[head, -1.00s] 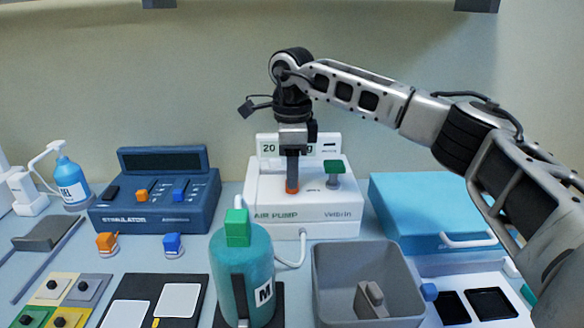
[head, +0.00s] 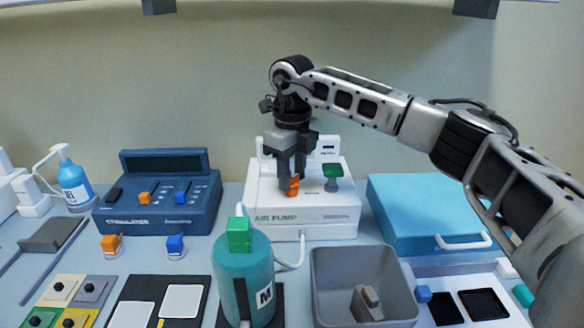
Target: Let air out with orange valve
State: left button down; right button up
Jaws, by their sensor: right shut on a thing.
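The white air pump (head: 305,213) stands at the back middle of the table. The orange valve (head: 294,184) is on its top, left of a green knob (head: 333,172). My right gripper (head: 291,186) points down from above and is shut on the orange valve, its fingers covering part of it. The display at the back of the pump is mostly hidden behind the gripper. A teal cuff (head: 243,271) with an M label stands in front of the pump, joined to it by a white hose. My left gripper is not in view.
A blue stimulator (head: 158,200) and a blue pump bottle (head: 74,184) stand at the left. A grey bin (head: 364,262) is in front of the pump to the right. A light blue case (head: 425,205) lies right of the pump, under my right arm.

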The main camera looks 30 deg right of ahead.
aim_at(293, 178)
jog(key=m+p, duration=0.1)
jog(key=m, duration=0.3)
jog(key=shift+r, duration=0.1)
jog(key=shift+m+p, duration=0.3)
jog(key=shift+m, duration=1.5)
jog(key=o, duration=1)
notch_tip(293, 178, up, 7)
jog(key=shift+r+b, duration=0.2)
jog(key=shift+b, duration=0.2)
